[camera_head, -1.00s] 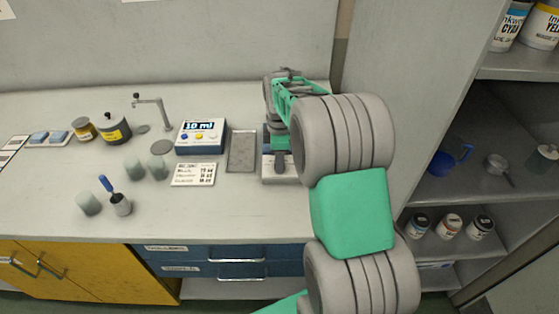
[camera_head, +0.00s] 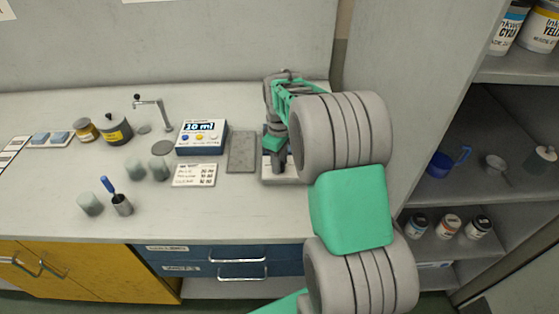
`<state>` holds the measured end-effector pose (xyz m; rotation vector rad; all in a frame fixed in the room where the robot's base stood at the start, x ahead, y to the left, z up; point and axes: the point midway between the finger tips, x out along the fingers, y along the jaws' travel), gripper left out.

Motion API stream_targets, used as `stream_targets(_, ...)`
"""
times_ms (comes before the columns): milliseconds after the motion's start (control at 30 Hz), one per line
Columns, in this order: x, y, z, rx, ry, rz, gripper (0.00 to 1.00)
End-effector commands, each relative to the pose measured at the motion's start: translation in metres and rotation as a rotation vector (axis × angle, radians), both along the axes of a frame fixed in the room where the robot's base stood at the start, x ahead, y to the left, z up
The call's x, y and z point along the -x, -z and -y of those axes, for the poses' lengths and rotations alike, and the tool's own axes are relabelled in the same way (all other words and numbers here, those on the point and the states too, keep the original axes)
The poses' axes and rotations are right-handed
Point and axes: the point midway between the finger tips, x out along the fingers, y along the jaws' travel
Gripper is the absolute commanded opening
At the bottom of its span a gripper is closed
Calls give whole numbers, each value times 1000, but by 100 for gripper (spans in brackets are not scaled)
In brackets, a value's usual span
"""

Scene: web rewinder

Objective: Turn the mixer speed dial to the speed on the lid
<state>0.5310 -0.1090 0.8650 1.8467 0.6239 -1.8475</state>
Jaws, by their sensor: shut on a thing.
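The mixer (camera_head: 284,182) is a pale low base at the right end of the bench, largely covered by my arm. My gripper (camera_head: 280,163) points down at the front of it, with its fingertips low against the base. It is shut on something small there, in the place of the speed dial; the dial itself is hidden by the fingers. No speed mark on the dial is readable. I cannot make out a lid with a speed written on it in this view.
Left of the mixer lie a grey tray (camera_head: 241,152), a white card (camera_head: 194,175) and a blue dispenser reading 10 ml (camera_head: 201,137). Several cups and jars stand farther left. A grey shelf unit (camera_head: 420,190) with jars and a blue mug (camera_head: 447,162) stands close on the right.

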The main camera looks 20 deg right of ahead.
Motion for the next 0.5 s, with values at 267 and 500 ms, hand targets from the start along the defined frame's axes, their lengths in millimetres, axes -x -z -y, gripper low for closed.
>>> stream_targets(267, 0, -1, 0, 0, 173, 1, 0)
stream_targets(500, 0, -1, 0, 0, 247, 1, 0)
